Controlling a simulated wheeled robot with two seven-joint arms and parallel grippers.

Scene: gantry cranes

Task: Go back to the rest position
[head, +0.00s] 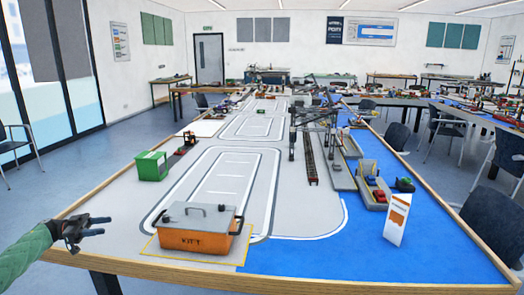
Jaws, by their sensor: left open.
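My left gripper (88,230) is at the lower left, at the end of my green-sleeved left arm. It is open and empty, with its fingers pointing right over the table's left front edge. It is to the left of the orange box and apart from it. My right gripper is not in view.
An orange box (193,240) with a grey lid stands on a yellow-outlined square at the table's (110,195) front. A green container (152,166), a white sign (397,219), a grey tray (373,198) and a gantry crane (313,122) stand farther back.

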